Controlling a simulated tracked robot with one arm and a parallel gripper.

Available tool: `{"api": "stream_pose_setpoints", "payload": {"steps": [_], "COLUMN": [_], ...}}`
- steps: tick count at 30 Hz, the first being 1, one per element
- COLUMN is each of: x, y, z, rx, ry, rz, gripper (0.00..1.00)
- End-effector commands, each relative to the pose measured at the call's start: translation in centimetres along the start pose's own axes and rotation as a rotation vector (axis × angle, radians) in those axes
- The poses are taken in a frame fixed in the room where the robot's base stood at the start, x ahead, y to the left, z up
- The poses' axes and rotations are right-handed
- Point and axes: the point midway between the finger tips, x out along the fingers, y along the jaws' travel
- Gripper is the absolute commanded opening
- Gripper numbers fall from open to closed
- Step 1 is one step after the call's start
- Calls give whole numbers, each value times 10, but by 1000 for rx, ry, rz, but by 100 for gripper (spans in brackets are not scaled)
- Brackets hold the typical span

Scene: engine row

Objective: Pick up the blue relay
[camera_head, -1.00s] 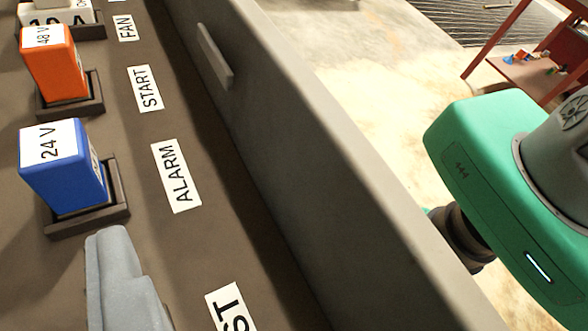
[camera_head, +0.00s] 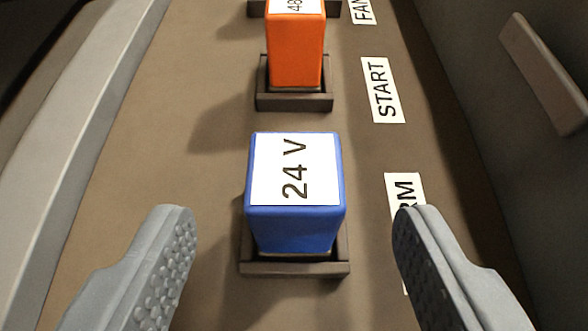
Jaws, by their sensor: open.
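The blue relay (camera_head: 292,228) stands upright in a dark socket (camera_head: 293,268) at the middle of the view. A white label reading "24 V" covers its top. My gripper (camera_head: 290,235) is open, with one grey finger to the left of the relay and one to the right. Both fingers are apart from the relay, with clear gaps on each side. The right finger partly covers the ALARM label (camera_head: 404,190).
An orange relay (camera_head: 295,50) sits in its own socket (camera_head: 293,102) just beyond the blue one. A START label (camera_head: 382,90) lies right of it. Grey walls run along the left (camera_head: 85,130) and right (camera_head: 475,130), with a raised bar (camera_head: 545,75) on the right wall.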

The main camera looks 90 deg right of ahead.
Motion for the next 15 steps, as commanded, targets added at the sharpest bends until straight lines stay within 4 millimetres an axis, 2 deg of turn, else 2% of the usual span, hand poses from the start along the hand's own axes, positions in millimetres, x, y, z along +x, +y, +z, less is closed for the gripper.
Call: {"api": "stream_pose_setpoints", "payload": {"steps": [15], "x": [50], "y": [0], "z": [4], "rx": [3], "ry": [1], "rz": [3], "gripper": [58]}}
